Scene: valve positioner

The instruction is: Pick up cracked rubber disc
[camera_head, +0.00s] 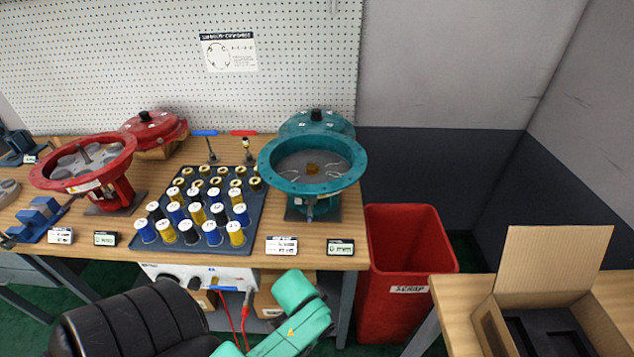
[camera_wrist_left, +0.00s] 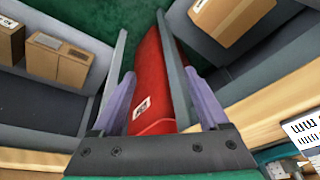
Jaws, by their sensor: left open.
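A dark grey disc (camera_head: 296,162) lies in the open teal round housing (camera_head: 264,166) on the workbench in the head view. It has pale, crack-like curved marks and a small amber-brown piece (camera_head: 312,169) at its middle. The disc does not show in the left wrist view. My left gripper (camera_wrist_left: 160,73) is open in the left wrist view, with nothing held between its purple fingers. It points down towards the floor and a red bin, away from the disc. Its fingers cannot be made out in the head view. My right gripper is not in view.
A red scrap bin (camera_head: 412,285) stands right of the bench; it also shows in the left wrist view (camera_wrist_left: 155,90). A tray (camera_head: 262,228) of numbered spools and a red housing (camera_head: 118,180) stand left. A black chair (camera_head: 130,325) and an open carton (camera_head: 545,262) are in front.

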